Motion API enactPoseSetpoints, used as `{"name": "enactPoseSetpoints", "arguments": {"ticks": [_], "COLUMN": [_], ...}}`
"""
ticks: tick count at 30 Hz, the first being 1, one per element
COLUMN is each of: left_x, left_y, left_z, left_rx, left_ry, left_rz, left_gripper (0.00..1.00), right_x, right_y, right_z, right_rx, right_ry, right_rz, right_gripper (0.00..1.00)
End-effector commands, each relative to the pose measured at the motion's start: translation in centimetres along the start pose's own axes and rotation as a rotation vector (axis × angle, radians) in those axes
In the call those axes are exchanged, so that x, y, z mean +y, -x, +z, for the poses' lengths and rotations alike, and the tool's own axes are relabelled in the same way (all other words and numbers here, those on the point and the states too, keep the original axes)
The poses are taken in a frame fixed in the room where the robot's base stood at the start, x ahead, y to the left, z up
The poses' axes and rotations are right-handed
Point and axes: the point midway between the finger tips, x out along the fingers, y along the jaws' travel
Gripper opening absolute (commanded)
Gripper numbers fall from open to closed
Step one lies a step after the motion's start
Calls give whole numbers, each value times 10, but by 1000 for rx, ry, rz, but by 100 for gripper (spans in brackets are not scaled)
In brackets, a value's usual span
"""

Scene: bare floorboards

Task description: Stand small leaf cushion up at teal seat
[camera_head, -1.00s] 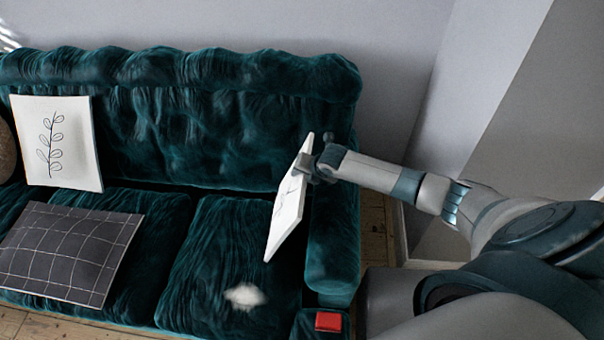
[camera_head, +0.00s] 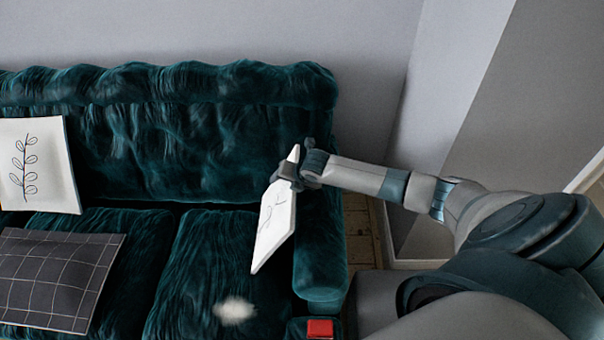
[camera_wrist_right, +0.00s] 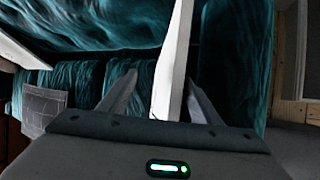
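The small leaf cushion (camera_head: 273,225) is white with a thin leaf drawing. It is tilted, seen at a steep angle, over the right end of the teal sofa seat (camera_head: 190,280), close to the armrest. My right gripper (camera_head: 290,174) is shut on its upper edge. In the right wrist view the cushion (camera_wrist_right: 172,70) shows edge-on as a white strip between the two fingers (camera_wrist_right: 160,92). I cannot tell whether its lower corner touches the seat. My left gripper is not in view.
A larger white leaf cushion (camera_head: 40,165) leans on the backrest (camera_head: 165,145) at left. A dark checked cushion (camera_head: 55,275) lies on the seat before it. A fuzzy white patch (camera_head: 234,310) and a red block (camera_head: 320,328) are near the front. The right armrest (camera_head: 320,245) is close.

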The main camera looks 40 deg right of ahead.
Motion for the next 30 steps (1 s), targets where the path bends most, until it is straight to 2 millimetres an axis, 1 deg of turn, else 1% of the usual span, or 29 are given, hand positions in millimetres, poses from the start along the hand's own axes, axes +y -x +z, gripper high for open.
{"name": "enactPoseSetpoints", "arguments": {"ticks": [8, 24, 27, 30], "left_x": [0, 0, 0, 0], "left_y": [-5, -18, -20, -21], "left_z": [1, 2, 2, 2], "left_rx": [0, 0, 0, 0], "left_ry": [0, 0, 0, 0], "left_rz": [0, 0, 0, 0], "left_gripper": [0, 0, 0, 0], "right_x": [0, 0, 0, 0], "right_y": [39, 132, 144, 153], "right_z": [1, 1, 1, 1], "right_rx": [-2, -3, -3, -3], "right_ry": [4, 3, 1, 2], "right_rz": [2, 2, 2, 2], "right_gripper": [58, 58, 58, 58]}}
